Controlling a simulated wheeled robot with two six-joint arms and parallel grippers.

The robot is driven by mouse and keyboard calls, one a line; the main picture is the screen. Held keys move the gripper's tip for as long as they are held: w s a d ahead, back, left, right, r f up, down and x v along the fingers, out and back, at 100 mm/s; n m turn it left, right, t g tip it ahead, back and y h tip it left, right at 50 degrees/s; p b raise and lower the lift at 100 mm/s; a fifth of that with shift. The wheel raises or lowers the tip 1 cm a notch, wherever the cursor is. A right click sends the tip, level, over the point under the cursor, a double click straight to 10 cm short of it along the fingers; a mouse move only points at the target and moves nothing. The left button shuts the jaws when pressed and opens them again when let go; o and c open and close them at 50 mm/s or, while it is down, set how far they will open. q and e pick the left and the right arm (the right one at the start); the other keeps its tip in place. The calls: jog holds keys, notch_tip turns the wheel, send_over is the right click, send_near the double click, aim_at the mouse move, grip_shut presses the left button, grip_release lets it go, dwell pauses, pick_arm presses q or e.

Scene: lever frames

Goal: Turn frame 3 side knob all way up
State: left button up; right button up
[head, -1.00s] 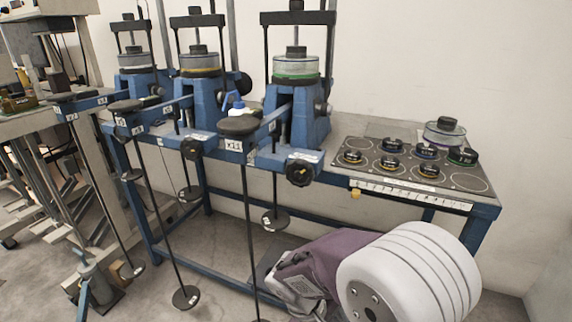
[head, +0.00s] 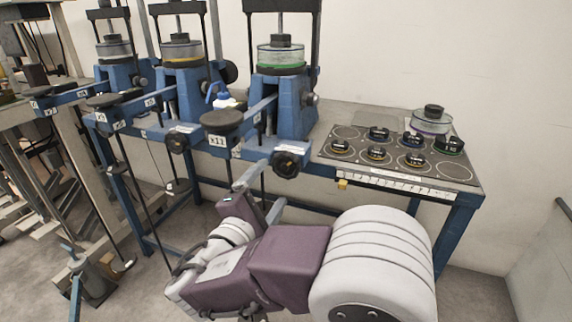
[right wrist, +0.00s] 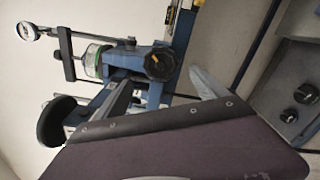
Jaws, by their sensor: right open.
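The rightmost lever frame (head: 291,112) is blue, with a green-ringed clear cell on top. A black lobed knob (head: 287,163) sits at the front of its beam; in the right wrist view the knob (right wrist: 160,63) appears beyond and between the fingertips. A smaller dark knob (head: 310,99) is on the frame's right side. My right gripper (head: 262,193) is open and empty, in front of and below the lobed knob. It also shows in the right wrist view (right wrist: 163,82), with its fingers apart. My left gripper is not in view.
A round black pad labelled x11 (head: 222,121) ends the lever arm left of the knob. Two similar frames stand left, one with a yellow-ringed cell (head: 183,52). A dark panel with several weights (head: 460,172) lies right. Floor at the right is open.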

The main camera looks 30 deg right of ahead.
aim_at(284, 167)
jog(key=p+x, duration=0.1)
jog(key=x, duration=0.8)
jog(key=shift+w+d, duration=0.1)
jog(key=shift+d, duration=0.15)
jog(key=shift+w, duration=0.1)
grip_shut()
